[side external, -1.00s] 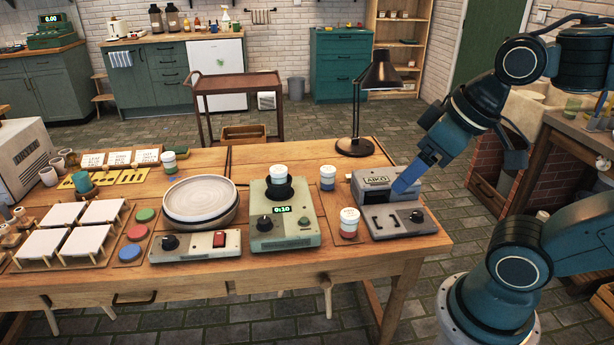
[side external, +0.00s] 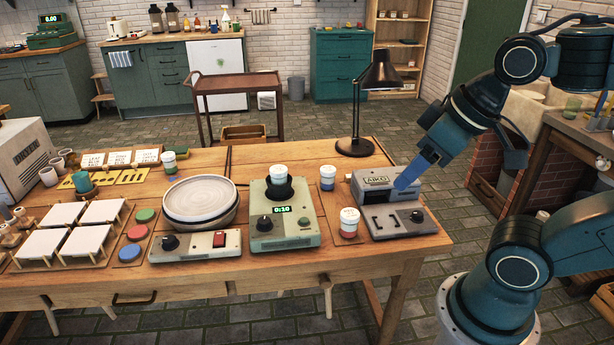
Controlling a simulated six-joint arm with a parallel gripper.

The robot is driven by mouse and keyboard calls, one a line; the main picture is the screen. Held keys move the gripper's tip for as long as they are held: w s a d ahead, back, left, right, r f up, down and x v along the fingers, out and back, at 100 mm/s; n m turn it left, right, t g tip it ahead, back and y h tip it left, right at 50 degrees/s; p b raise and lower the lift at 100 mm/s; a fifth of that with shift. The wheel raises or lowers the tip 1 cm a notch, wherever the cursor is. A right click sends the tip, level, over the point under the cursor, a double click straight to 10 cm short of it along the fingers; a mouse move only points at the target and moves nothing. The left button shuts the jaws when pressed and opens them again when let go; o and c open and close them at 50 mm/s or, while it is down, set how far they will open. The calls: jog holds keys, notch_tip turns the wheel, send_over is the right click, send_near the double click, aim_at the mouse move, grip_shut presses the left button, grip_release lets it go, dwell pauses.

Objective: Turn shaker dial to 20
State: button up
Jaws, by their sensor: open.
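The shaker (side external: 286,239) is a pale green box in the middle of the bench, with a lidded jar (side external: 279,176) in its dark holder on top. Its green display (side external: 281,210) reads 0:10. The shaker dial (side external: 264,223) is a dark knob on the front left of the box. My gripper (side external: 407,186) has blue fingers and hangs over the grey AIKO machine, to the right of the shaker and apart from the dial. It holds nothing that I can see. The gap between its fingers is hard to see from this side.
The grey AIKO machine (side external: 400,220) stands right of the shaker. Two jars (side external: 349,222) (side external: 327,178) stand between them. A turntable (side external: 200,200) with its knob box (side external: 195,245) is left of the shaker. A black lamp (side external: 356,146) stands behind.

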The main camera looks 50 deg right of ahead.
jog(key=w+r+n+g, duration=0.2)
jog(key=w+n, duration=0.1)
jog(key=w, duration=0.7)
jog(key=n+g, duration=0.4)
jog(key=n, duration=0.4)
send_over(264, 220)
notch_tip(264, 220, down, 18)
jog(key=shift+r, duration=0.15)
notch_tip(264, 220, down, 14)
jog(key=shift+r, duration=0.15)
jog(key=c, duration=1)
